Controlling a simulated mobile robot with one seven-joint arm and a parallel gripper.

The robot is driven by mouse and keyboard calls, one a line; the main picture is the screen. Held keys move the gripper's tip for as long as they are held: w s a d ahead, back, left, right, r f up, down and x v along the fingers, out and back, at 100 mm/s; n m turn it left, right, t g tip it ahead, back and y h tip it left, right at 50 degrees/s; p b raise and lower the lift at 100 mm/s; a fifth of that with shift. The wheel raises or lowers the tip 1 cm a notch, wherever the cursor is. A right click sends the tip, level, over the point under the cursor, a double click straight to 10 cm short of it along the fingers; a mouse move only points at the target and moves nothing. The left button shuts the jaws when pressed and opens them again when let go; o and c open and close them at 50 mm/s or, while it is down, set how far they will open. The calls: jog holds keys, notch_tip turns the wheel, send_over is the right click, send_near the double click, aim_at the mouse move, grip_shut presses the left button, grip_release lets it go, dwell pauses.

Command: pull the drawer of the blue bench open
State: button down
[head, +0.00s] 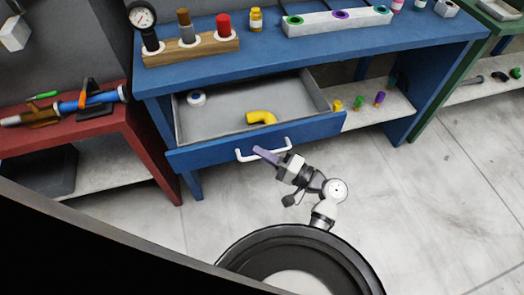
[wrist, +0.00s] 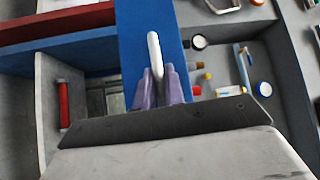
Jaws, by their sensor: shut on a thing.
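The blue bench (head: 300,52) stands across the head view. Its drawer (head: 222,108) is pulled out, with the grey inside showing. A yellow elbow piece (head: 261,117) and a small white and blue round thing (head: 197,97) lie in it. The white bar handle (head: 247,158) is on the blue drawer front (head: 205,158). My gripper (head: 260,152) is at this handle. In the wrist view the purple fingers (wrist: 160,88) are shut around the white handle (wrist: 153,46), one on each side. The fingers hide part of the handle.
A red bench (head: 70,135) with tools stands close on the left. Small coloured pieces (head: 358,102) stand on the bench's low shelf to the right. A green bench (head: 452,72) is at far right. The pale floor (head: 430,220) is clear at the right front.

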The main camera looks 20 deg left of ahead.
jog(key=c, duration=1.5)
grip_release()
jog(key=b+v, duration=0.3)
jog(key=v, duration=1.1)
jog(key=shift+r, duration=0.15)
